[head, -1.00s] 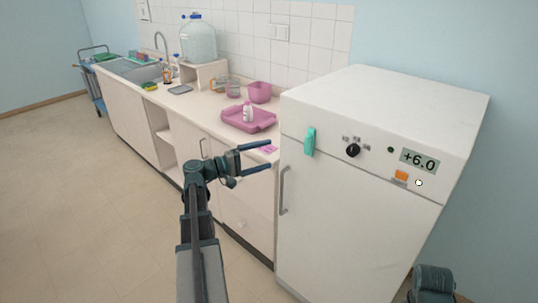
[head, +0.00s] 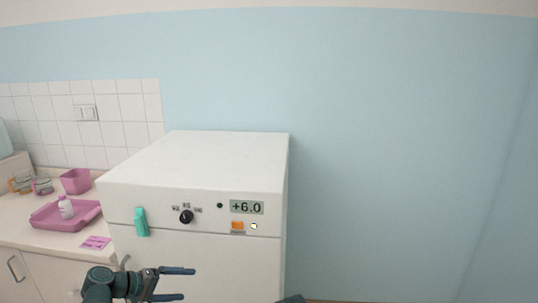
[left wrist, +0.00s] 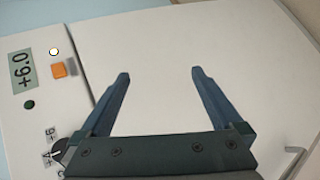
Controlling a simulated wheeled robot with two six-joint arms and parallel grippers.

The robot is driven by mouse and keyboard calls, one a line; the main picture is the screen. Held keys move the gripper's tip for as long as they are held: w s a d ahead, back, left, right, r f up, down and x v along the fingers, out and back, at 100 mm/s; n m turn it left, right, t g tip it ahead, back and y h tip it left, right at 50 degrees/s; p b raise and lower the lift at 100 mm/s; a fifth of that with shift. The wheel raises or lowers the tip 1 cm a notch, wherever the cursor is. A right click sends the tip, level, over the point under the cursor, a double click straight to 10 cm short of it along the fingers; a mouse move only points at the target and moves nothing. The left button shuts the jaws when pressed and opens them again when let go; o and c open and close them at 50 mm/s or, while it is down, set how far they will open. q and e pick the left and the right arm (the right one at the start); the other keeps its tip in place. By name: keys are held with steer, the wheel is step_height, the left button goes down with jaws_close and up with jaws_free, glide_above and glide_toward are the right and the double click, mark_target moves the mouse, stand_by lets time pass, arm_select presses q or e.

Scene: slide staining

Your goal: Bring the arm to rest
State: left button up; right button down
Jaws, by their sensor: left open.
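My left gripper (head: 190,283) is at the bottom of the head view, in front of the white cabinet's door. Its two fingers are spread with nothing between them. In the left wrist view the open gripper (left wrist: 161,73) points at the cabinet's plain white door (left wrist: 160,40), and no object lies between the fingertips. The gap to the door is hard to judge. A small dark piece, probably of my right arm, shows at the bottom edge of the head view; the right gripper is not visible.
The white cabinet (head: 210,160) has a +6.0 display (head: 247,207), a black knob (head: 186,216) and a teal latch (head: 141,221).

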arm_select(q)
steer(key=s+d+f+m+g+y, duration=0.3)
steer(key=s+d+f+m+y, duration=0.2)
steer(key=s+d, duration=0.3)
steer(key=s+d+f+m+g+y, duration=0.4)
steer(key=s+d, duration=0.5)
steer(key=d, duration=0.4)
step_height(320, 180, down, 2)
steer(key=shift+m+y, duration=0.8)
steer(key=shift+y, duration=0.2)
